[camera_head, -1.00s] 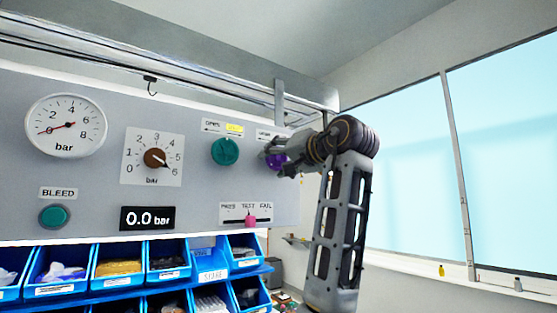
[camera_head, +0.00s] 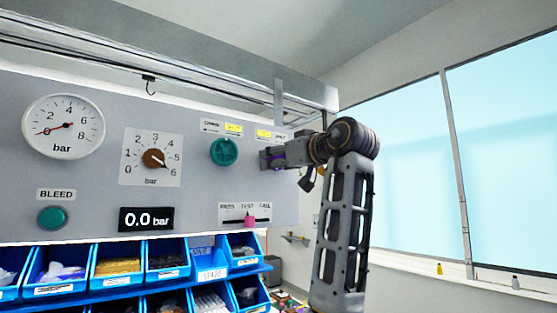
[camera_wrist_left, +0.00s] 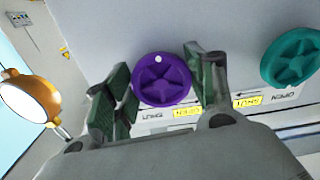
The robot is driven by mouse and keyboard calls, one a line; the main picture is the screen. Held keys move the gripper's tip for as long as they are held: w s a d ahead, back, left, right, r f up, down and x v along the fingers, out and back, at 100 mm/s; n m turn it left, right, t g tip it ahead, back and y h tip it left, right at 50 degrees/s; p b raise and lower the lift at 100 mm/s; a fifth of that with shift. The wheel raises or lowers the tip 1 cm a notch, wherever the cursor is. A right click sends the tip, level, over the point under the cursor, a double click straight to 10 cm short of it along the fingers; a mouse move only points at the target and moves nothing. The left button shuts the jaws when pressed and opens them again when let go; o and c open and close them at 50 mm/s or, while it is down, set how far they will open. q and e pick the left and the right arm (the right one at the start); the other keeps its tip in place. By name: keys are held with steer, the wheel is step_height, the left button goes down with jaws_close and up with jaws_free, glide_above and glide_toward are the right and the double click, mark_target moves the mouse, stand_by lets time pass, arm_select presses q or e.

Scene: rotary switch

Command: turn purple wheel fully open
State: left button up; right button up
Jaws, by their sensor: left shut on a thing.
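The purple wheel (camera_wrist_left: 162,82) is a round star-ridged knob with a white dot near its picture-top edge, mounted on the grey panel. In the wrist view it sits between the two green-padded fingers of my left gripper (camera_wrist_left: 158,76), which is shut on it. In the head view the gripper (camera_head: 272,158) hides most of the wheel; only a sliver of purple shows. White and yellow labels (camera_wrist_left: 187,112) lie beside the wheel, upside down in the wrist view. My right gripper is not in view.
A teal wheel (camera_head: 224,152) is close to the left of the purple one. A pink slider (camera_head: 250,221) is below. Further left are a round gauge (camera_head: 64,126), a brown dial (camera_head: 154,158) and a 0.0 bar display (camera_head: 147,219). Blue bins (camera_head: 118,267) stand under the panel.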

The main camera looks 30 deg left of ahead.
arm_select(q)
steer(key=shift+w+f+n, duration=0.1)
steer(key=shift+f+n, duration=0.1)
steer(key=shift+n, duration=0.5)
steer(key=o, duration=1)
steer(key=shift+c, duration=0.2)
steer(key=shift+o, duration=0.3)
steer(key=shift+r, duration=0.1)
steer(key=shift+d, duration=0.2)
steer(key=v, duration=1.1)
steer(key=shift+s+d, duration=0.25)
steer(key=shift+d, duration=0.05)
